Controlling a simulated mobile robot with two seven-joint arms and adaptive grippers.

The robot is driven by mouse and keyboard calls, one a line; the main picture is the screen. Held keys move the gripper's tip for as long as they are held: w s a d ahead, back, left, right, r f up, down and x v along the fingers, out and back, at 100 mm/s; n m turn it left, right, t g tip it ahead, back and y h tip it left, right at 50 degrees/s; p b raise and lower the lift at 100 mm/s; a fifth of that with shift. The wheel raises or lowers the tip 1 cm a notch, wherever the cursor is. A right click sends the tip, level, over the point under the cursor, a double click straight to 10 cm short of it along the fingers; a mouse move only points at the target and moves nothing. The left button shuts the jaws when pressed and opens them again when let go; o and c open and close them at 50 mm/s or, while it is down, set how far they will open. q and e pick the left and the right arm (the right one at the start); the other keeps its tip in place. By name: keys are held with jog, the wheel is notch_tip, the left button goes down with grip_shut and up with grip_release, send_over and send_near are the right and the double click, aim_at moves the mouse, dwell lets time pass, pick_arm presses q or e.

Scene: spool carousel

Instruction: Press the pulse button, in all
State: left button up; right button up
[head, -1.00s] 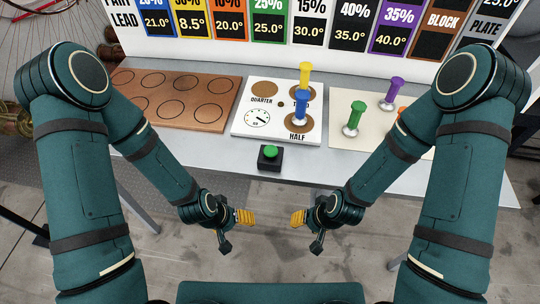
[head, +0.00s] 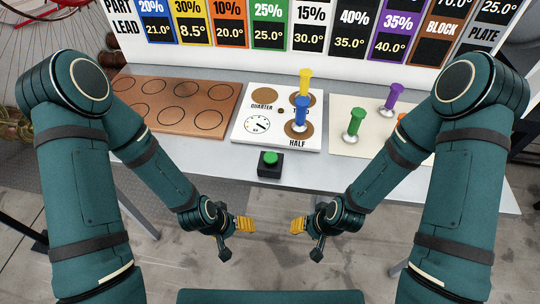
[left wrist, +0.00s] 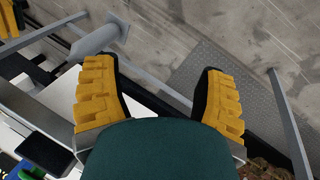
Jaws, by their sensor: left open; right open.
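The pulse button is a green cap (head: 270,157) on a black box (head: 270,171) near the front edge of the table, in the head view. My left gripper (head: 245,224) is open and empty, in front of the table edge and below and left of the button in the picture. Its two yellow fingers stand wide apart in the left wrist view (left wrist: 160,100). My right gripper (head: 298,225) is open and empty, below and right of the button. Neither gripper touches the button.
Behind the button is a white board (head: 244,139) with a dial and brown discs; blue and yellow spools stand on it. A brown board (head: 165,88) with circles lies left. A cream board (head: 372,152) holds green and purple spools. A chart (head: 310,50) stands behind.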

pick_arm(q)
grip_shut()
dwell(1.2)
